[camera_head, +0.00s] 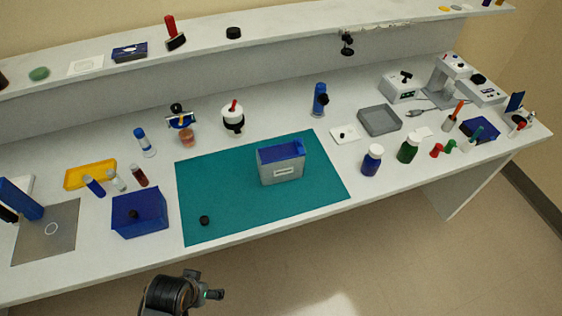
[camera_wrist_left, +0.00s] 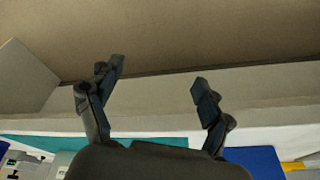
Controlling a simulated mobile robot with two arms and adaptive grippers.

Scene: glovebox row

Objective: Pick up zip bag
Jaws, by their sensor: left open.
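A grey upright pouch-like thing with a blue top edge and a small white label, which looks like the zip bag (camera_head: 281,168), stands on the teal mat (camera_head: 235,205) in the head view. I cannot make out a zip on it. My left gripper (camera_wrist_left: 157,78) shows in the left wrist view with its two dark fingers spread and nothing between them. My right gripper is not in view.
A blue box (camera_head: 140,213) stands left of the mat. A small black knob-like piece (camera_head: 204,220) lies on the mat's front left. The mat around the bag is mostly clear.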

